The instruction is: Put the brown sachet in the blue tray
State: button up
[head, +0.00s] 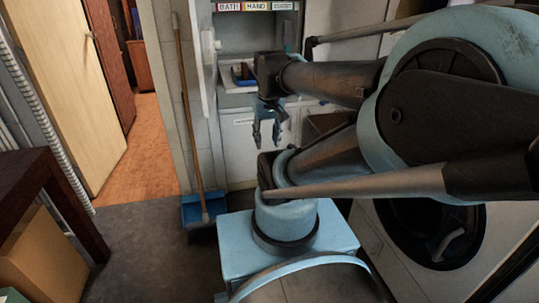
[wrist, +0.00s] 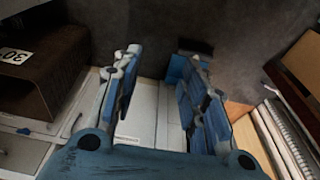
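My gripper (head: 267,143) hangs pointing down in front of the open cabinet in the head view, its two fingers apart. In the wrist view my gripper (wrist: 163,62) is open, with nothing between the fingers but a pale surface beyond. A small blue tray-like thing (head: 238,81) lies on the cabinet shelf, left of and behind my gripper. A small dark brown thing (head: 244,70) shows at it; I cannot tell whether this is the sachet or whether it lies inside. No sachet can be made out clearly in the wrist view.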

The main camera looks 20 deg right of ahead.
jog(key=s+f, duration=0.2)
jog(key=f, duration=0.1)
jog(key=s+f, duration=0.1)
jog(key=shift+s+d+f, duration=0.1)
jog(key=shift+d+f, duration=0.05)
jog(key=shift+f, duration=0.2)
jog(key=shift+w+f, duration=0.2)
jog(key=shift+w, duration=0.25)
